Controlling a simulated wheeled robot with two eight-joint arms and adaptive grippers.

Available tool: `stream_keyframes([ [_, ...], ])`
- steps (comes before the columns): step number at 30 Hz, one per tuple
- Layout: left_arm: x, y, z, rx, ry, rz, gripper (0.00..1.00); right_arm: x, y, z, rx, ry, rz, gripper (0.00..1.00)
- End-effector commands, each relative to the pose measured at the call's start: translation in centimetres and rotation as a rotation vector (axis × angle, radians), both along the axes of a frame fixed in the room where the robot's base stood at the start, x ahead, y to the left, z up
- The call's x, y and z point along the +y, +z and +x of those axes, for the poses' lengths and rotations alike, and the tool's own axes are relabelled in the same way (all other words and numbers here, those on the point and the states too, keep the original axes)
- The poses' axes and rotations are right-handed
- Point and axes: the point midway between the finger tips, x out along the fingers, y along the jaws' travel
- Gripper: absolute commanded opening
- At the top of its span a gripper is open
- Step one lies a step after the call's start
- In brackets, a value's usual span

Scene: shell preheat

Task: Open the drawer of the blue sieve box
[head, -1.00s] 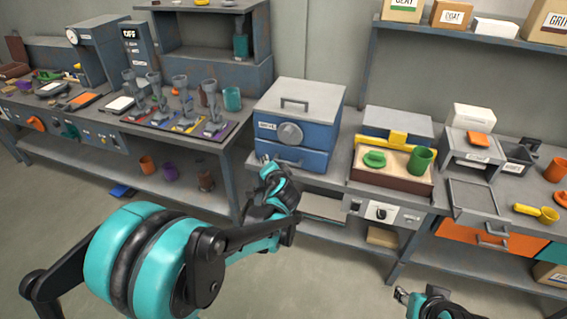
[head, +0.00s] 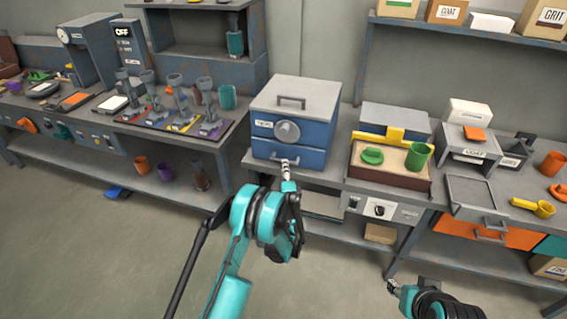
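The blue box (head: 262,129) stands on the bench in the middle. It has a grey lid with a handle, a round grey dial and a small label on its upper front. Its lower front is a blue drawer (head: 312,158) that looks closed, with a bar handle along its face. My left gripper (head: 286,168) is at the drawer's handle, seen from behind and small. Whether its fingers touch or enclose the handle is unclear. My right gripper (head: 392,287) is low at the right, away from the box and apparently empty; its finger gap is too small to judge.
Right of the box is a tray (head: 390,180) with a green lid and green cup (head: 417,156). Left is a mat with several metal stands (head: 178,100). A lower shelf (head: 320,232) runs under the bench.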

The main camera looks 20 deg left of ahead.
Motion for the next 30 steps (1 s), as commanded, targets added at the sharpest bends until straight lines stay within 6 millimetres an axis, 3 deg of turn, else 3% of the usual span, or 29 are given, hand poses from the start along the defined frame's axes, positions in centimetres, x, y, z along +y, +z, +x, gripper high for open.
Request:
stream_keyframes([
  [9, 1.6, -0.2, 4.2, 0.001, 0.001, -0.001, 0.33, 0.0, -1.5, 0.0, 0.0, 0.0, 0.0, 0.4],
  [19, 1.8, 0.0, 4.7, 0.0, 0.001, -0.002, 0.33, 0.0, -1.5, 0.0, 0.0, 0.0, 0.0, 0.4],
  [20, 1.8, 0.0, 4.7, 0.0, 0.001, -0.002, 0.3, 0.0, -1.5, 0.0, 0.0, 0.0, 0.0, 0.4],
  [23, 1.8, 0.0, 4.7, 0.0, 0.001, -0.002, 0.04, 0.0, -1.5, 0.0, 0.0, 0.0, 0.0, 0.4],
  [24, 1.8, 0.0, 4.7, 0.0, 0.001, -0.002, 0.0, 0.0, -1.5, 0.0, 0.0, 0.0, 0.0, 0.4],
  [30, 1.8, 0.0, 4.7, 0.0, 0.001, -0.002, 0.0, 0.0, -1.5, 0.0, 0.0, 0.0, 0.0, 0.4],
])
